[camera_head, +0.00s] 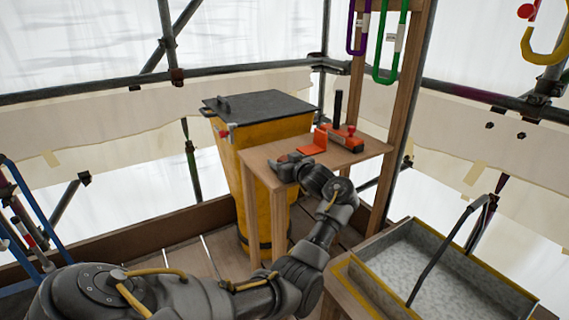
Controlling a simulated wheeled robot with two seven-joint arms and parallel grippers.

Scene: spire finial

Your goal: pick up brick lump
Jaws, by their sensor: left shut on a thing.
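My left gripper (286,164) is low over the left front part of the small wooden table (352,158). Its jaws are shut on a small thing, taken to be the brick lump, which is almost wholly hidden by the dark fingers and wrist. Its shape and colour cannot be made out, nor whether it touches the tabletop. My right gripper is not in view.
An orange angled piece (313,143) and a red-orange tool with a dark upright handle (345,135) stand on the table behind my gripper. A yellow bin (262,133) with a dark lid stands behind left. A grey-filled tray (430,262) is at right front.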

